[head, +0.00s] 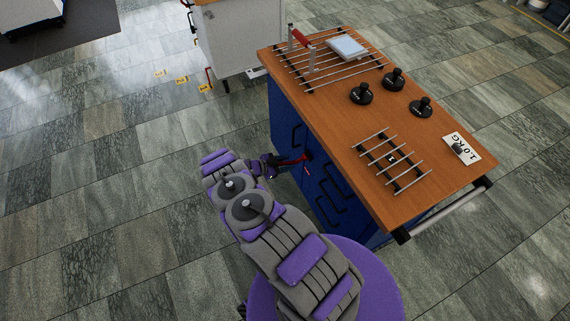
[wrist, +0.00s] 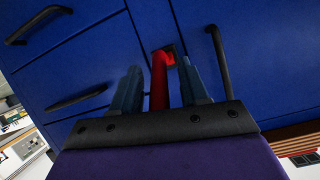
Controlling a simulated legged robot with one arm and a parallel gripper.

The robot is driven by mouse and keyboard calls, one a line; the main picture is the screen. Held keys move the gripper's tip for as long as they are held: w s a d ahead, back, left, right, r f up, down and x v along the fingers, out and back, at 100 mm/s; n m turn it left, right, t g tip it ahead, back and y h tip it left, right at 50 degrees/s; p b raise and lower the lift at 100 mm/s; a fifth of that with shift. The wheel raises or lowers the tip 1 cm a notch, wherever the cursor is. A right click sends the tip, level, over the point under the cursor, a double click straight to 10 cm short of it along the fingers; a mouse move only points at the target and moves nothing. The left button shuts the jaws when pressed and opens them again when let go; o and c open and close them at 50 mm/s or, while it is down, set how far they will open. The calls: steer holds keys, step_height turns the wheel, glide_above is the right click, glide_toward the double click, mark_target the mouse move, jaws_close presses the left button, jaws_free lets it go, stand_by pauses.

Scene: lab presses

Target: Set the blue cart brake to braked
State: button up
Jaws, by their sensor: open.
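The blue cart (head: 283,116) with a wooden top stands right of centre in the head view. A red brake lever (head: 293,160) sticks out from its blue drawer side, and my gripper (head: 280,163) is at it. In the wrist view the red lever (wrist: 160,80) comes out of a small dark slot in the blue front (wrist: 100,55). My gripper (wrist: 170,85) is open, with one finger on each side of the lever. I cannot tell whether either finger touches it. The lever's lower end is hidden behind the gripper body.
Black drawer handles (wrist: 220,60) lie close to the fingers. On the wooden top (head: 335,115) stand black weights (head: 361,93), metal racks (head: 391,160) and a label card (head: 462,148). A white cabinet (head: 232,40) stands behind.

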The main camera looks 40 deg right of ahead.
steer(key=shift+c, duration=0.2)
jaws_close()
stand_by(0.4)
